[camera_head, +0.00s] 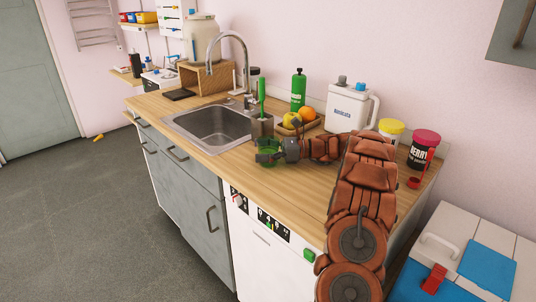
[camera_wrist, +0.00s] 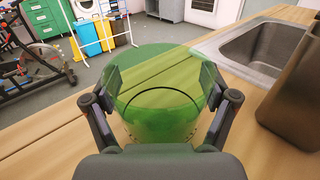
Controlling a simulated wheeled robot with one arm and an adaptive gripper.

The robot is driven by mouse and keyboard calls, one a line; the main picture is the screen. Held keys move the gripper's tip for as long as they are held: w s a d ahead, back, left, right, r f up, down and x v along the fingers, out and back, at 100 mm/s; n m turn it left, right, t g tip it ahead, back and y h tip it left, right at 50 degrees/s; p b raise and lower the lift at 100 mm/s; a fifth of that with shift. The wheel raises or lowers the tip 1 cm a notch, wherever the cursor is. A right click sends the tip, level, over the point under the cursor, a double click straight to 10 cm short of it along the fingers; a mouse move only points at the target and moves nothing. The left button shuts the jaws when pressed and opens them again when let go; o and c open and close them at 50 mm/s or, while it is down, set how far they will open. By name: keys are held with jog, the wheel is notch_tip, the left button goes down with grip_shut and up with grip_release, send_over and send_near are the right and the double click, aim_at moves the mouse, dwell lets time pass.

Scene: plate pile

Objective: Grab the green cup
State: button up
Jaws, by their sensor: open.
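The green cup (camera_head: 268,157) is see-through and stands on the wooden counter (camera_head: 210,170), just right of the sink in the head view. In the wrist view the green cup (camera_wrist: 160,75) fills the middle. My gripper (camera_head: 268,150) is at the cup, with its fingers open. In the wrist view my gripper (camera_wrist: 161,92) has one finger on each side of the cup. I cannot tell whether the fingers touch it. The cup's lower part is partly hidden by the gripper in the head view.
A brown holder (camera_head: 262,128) stands close behind the cup, and the sink (camera_head: 215,122) lies to the left. Behind my arm are a fruit tray (camera_head: 285,131), a green bottle (camera_head: 298,90) and a white jug (camera_head: 347,110). The front counter edge is near.

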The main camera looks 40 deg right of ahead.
jog(key=c, duration=1.1)
